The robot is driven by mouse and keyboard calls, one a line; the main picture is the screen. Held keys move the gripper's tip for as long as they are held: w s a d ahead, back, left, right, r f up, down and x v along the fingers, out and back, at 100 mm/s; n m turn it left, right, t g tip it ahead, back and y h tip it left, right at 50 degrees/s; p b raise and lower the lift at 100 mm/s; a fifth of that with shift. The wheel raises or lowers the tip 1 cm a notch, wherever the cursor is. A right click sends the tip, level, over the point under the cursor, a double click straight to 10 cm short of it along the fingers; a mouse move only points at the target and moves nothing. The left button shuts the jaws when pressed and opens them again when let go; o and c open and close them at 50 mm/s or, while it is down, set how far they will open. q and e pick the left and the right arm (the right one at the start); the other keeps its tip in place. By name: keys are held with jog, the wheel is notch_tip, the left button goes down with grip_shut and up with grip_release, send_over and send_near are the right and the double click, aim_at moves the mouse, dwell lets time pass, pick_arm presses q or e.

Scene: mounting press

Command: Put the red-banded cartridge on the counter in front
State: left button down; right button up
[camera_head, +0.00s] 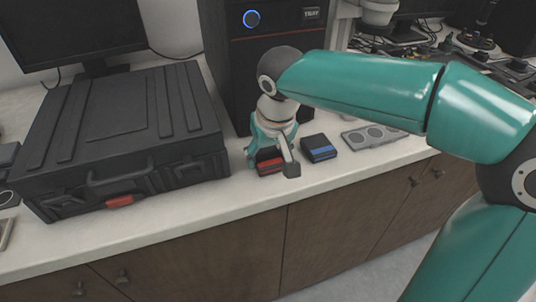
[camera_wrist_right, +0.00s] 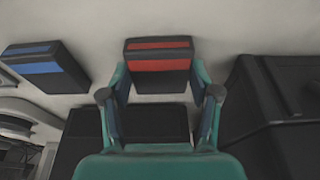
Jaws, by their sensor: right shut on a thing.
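The red-banded cartridge (camera_head: 269,166) is a small black block with a red band, at the counter (camera_head: 200,208) in front of the black tower machine (camera_head: 262,50). My right gripper (camera_head: 272,160) is shut on it. In the right wrist view, the cartridge (camera_wrist_right: 158,62) sits between the two fingertips (camera_wrist_right: 160,80). I cannot tell whether its underside touches the counter. A blue-banded cartridge (camera_head: 319,148) lies just to its right and also shows in the wrist view (camera_wrist_right: 45,66). My left gripper is not in view.
A grey plate with round recesses (camera_head: 372,136) lies to the right. A monitor (camera_head: 75,30) stands behind the case. A strip of counter along the front edge is clear.

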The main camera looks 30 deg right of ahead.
jog(key=shift+f, duration=0.2)
jog(key=o, duration=1.2)
jog(key=shift+r, duration=0.1)
jog(key=shift+r, duration=0.25)
jog(key=p+v, duration=0.3)
jog(key=v, duration=0.8)
jog(key=shift+r, duration=0.4)
jog(key=shift+s, duration=0.2)
